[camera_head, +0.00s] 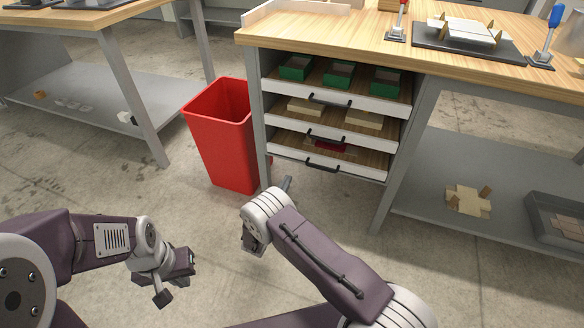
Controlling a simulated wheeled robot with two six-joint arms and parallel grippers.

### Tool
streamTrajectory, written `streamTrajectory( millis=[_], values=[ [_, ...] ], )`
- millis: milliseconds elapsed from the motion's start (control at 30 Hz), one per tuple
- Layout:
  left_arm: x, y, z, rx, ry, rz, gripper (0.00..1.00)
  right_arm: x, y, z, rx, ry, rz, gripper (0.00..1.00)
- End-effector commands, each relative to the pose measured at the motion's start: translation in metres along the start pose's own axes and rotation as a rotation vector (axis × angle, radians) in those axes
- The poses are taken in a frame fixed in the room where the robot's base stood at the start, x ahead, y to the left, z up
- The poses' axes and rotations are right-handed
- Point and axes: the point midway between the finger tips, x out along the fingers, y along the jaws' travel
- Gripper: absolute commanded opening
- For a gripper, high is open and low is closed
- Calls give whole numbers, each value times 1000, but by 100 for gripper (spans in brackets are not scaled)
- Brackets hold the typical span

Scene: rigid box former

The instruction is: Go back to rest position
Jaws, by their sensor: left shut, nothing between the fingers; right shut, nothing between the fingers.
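My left gripper (176,280) hangs over the bare floor at the lower left, below the end of its arm. It is shut and holds nothing. My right gripper (253,241) is at the end of the arm that comes up from the bottom right. It is mostly hidden by its own wrist, is shut, and no object shows in it. Both grippers are apart from the furniture, in front of the red bin and the drawers in the picture.
A red bin (222,150) stands beside a wooden-topped workbench (330,32). Three drawers stand open: the top (345,104) holds green boxes, the middle (330,130) tan pieces, the bottom (350,168) something red. A grey-shelved table (80,92) stands left. Floor between is clear.

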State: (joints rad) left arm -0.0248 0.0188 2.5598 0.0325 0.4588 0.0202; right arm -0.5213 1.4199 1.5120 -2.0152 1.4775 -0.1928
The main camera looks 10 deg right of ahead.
Motion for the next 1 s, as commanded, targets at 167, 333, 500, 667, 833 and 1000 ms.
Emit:
streamTrajectory(
  millis=[167, 333, 500, 667, 833, 1000],
  values=[
    [-2, 0, 0, 0, -1, 0, 0, -6, -1, -1, 0, -1, -1, 0],
    [-2, 0, 0, 0, -1, 0, 0, -6, -1, -1, 0, 0, -1, 0],
    [-7, 0, -1, 0, -1, 0, 0, 16, -10, 33, 53, -27, -51, 0],
    [-17, 0, -2, 0, -1, 0, 0, 62, -58, 155, 225, -104, -226, 0],
    [-28, 1, -3, 0, -1, 0, 0, 45, -202, 218, 486, 43, -662, 0],
    [-36, 1, -4, 0, 0, 0, 0, -67, -293, 192, 940, 329, -1133, 0]
  ],
)
